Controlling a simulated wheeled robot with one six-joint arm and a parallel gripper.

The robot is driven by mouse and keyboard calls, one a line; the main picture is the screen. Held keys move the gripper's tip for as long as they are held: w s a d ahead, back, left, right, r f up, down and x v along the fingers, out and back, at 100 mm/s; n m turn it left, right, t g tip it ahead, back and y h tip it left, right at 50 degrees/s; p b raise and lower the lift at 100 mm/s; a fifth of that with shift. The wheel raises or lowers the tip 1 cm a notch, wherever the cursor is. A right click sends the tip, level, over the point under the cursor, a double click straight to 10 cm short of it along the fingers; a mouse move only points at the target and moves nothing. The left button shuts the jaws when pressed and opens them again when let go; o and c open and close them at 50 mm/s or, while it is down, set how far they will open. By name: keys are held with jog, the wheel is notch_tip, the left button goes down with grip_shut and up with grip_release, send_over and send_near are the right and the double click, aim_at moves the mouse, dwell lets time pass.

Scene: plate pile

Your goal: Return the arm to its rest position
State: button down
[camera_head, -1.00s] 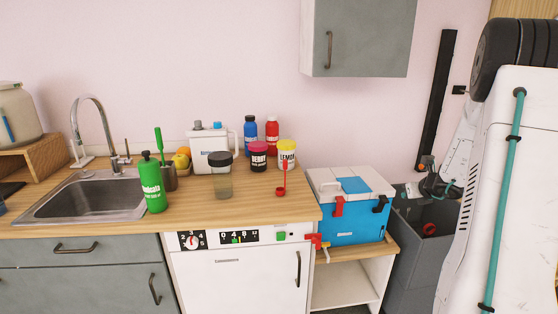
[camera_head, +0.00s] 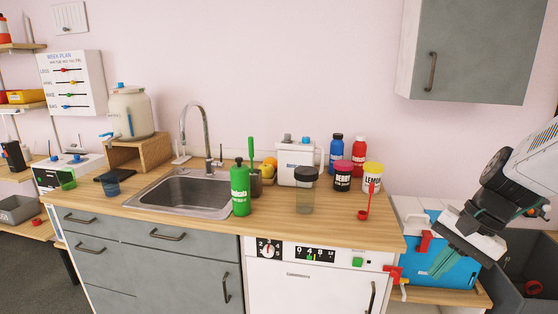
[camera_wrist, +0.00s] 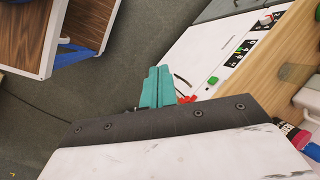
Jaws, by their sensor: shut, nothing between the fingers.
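My gripper (camera_head: 440,262) is at the right of the head view, in front of the blue cooler box (camera_head: 463,271) with a white lid. Its teal fingers are together with nothing between them, and they point down and to the left. In the wrist view the teal fingers (camera_wrist: 156,88) also lie side by side, above the floor and near the white appliance front. My arm comes in from the right edge and is bent. The gripper hides part of the cooler.
The wooden counter (camera_head: 330,232) holds a sink (camera_head: 185,193), a green bottle (camera_head: 240,188), a grey-lidded jar (camera_head: 306,192) and a red scoop (camera_head: 364,213). A grey wall cabinet (camera_head: 470,50) hangs above right. A dark grey bin (camera_head: 525,285) stands at the right. The wrist view shows bare floor (camera_wrist: 120,75).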

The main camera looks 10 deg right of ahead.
jog(key=s+a+r+n+h, duration=0.2)
jog(key=s+a+r+n, duration=0.1)
jog(key=s+a+n, duration=0.1)
jog(key=s+a+r+n+h, duration=0.2)
jog(key=s+a+n, duration=0.3)
jog(key=s, duration=0.3)
jog(key=shift+s+r+n, duration=0.4)
jog(key=shift+n, duration=0.1)
